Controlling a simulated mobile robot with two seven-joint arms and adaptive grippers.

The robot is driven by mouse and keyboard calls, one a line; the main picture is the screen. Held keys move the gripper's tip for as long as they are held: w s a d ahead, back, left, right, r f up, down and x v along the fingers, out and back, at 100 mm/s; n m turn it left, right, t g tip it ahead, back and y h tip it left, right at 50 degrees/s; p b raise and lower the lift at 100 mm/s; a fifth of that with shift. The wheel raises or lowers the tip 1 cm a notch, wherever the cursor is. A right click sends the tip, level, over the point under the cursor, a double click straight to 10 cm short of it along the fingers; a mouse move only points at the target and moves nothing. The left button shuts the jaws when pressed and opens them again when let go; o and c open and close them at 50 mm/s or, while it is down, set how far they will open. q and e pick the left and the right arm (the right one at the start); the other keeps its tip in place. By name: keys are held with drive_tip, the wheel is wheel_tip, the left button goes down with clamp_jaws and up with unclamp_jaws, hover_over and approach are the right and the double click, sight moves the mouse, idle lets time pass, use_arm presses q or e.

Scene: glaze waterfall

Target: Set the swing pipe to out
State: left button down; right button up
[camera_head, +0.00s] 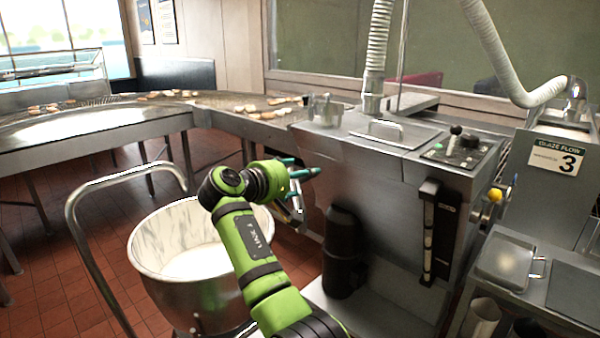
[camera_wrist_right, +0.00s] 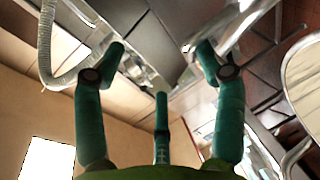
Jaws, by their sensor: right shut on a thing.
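My right gripper (camera_head: 296,175) is at the left side of the steel glaze machine (camera_head: 390,215), beyond the right part of the bowl's rim. It is shut on the swing pipe (camera_head: 297,208), a short shiny metal tube that shows just below the fingers. The fingers and wrist hide much of the pipe, so its exact angle is hard to tell. In the right wrist view, the gripper's green fingers (camera_wrist_right: 160,55) reach up and a shiny pipe (camera_wrist_right: 235,25) lies by the right fingertip. My left gripper is not in view.
A large steel bowl (camera_head: 140,255) with white glaze stands below my right arm. A bent tube handle (camera_head: 75,215) is to its left. A conveyor with pastries (camera_head: 100,122) runs behind. A control panel (camera_head: 468,146) and a lidded pan (camera_head: 505,262) are at right.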

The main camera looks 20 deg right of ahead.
drive_tip(key=r, duration=0.1)
drive_tip(key=a+r, duration=0.1)
drive_tip(key=shift+s+a+r+t, duration=0.1)
drive_tip(key=shift+s+r+t, duration=0.2)
drive_tip(key=shift+r, duration=0.05)
drive_tip(key=shift+c, duration=0.4)
drive_tip(key=f+v, duration=0.1)
drive_tip(key=v, duration=0.5)
drive_tip(key=shift+s+r+p, duration=0.2)
drive_tip(key=shift+s+p, duration=0.2)
drive_tip(key=shift+p, duration=0.05)
drive_tip(key=shift+a, duration=0.1)
